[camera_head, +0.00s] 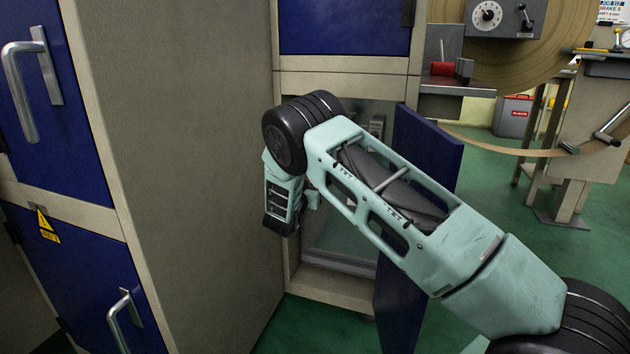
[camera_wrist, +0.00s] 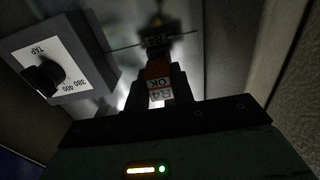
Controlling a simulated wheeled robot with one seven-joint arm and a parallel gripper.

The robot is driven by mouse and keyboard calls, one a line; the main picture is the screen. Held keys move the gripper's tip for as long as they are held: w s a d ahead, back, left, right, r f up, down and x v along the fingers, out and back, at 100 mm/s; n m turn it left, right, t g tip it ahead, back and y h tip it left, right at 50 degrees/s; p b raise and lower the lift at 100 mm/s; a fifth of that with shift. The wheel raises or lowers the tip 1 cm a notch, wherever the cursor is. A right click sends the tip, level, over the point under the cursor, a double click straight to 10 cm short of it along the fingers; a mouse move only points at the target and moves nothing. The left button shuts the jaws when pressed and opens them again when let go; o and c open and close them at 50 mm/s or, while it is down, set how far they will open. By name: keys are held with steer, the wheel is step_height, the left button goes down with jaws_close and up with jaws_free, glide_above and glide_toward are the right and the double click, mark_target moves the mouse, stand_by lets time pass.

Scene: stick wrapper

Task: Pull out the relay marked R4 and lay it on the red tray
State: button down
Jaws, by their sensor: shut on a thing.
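A dark shape lies just beyond the relay; I cannot tell whether the two touch. In the head view, my wrist is at the open lower cabinet compartment, and my arm hides the fingers and the relay. A small red thing (camera_head: 441,69) is on a grey shelf at the upper right; I cannot tell whether it is the red tray.
A grey box with a black knob marked TAP (camera_wrist: 45,77) is close to the left of my gripper. The blue cabinet door (camera_head: 428,160) stands open behind my forearm. A beige cabinet side (camera_head: 180,160) is close on the left. Green floor shows at the right.

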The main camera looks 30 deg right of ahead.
mark_target(310, 184)
steer(key=shift+p+v, duration=0.65)
steer(key=shift+v, duration=1.25)
steer(key=shift+s+r+n+t+y, duration=0.25)
steer(key=shift+r+n+t+y, duration=0.05)
steer(key=shift+r+t, duration=0.15)
steer(key=s+a+r+n+t+y+p, duration=0.3)
steer(key=s+a+n+t+y+p, duration=0.25)
steer(key=s+a+n+y, duration=0.7)
steer(key=s+r+p, duration=0.4)
steer(key=r+p, duration=0.3)
steer(key=p, duration=0.4)
steer(key=s+r+m+p, duration=0.1)
steer(key=s+r+p, duration=0.4)
steer(key=p, duration=0.7)
steer(key=s+d+r+m+y+p, duration=0.1)
steer(key=s+r+p, duration=0.4)
steer(key=r+p, duration=0.3)
steer(key=p, duration=0.4)
steer(key=shift+r+t, duration=0.3)
steer(key=shift+r, duration=0.1)
steer(key=shift+s+m, duration=0.2)
steer(key=shift+m, duration=0.15)
